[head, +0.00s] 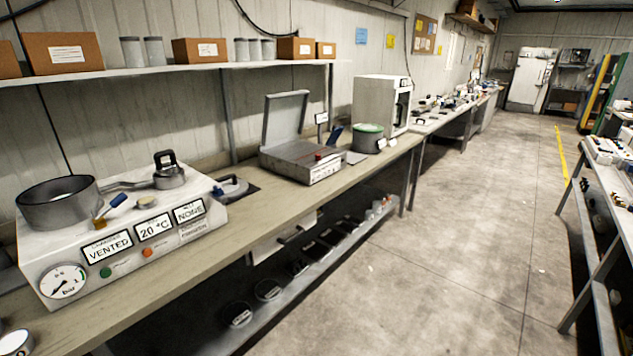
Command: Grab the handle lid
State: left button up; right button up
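A grey metal lid (169,181) with an upright black loop handle (165,158) sits at the back right of a white machine on the bench, at the left of the head view. A grey bar (125,185) runs from near it towards an open round metal chamber (58,211) on the same machine. A flat grey-blue piece with a raised handle (231,184) lies on the bench just right of the machine; I cannot tell if it is also a lid. Neither of my grippers is in view.
The machine's front (130,249) has a gauge and labels reading VENTED, 20 °C and NONE. A blue-handled valve (111,205) stands beside the chamber. An open-lidded case (303,160) and a green-topped pot (367,138) stand farther along the bench. The aisle floor (470,220) is clear.

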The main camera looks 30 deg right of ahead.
aim_at(233, 187)
jog(key=z, duration=0.3)
jog(key=i+l+u, duration=0.2)
jog(key=l, duration=0.15)
jog(key=i+l+u, duration=0.2)
jog(key=l, duration=0.15)
jog(key=i+l+u, duration=0.2)
jog(key=l, duration=0.15)
jog(key=l+u, duration=0.2)
jog(key=l, duration=0.2)
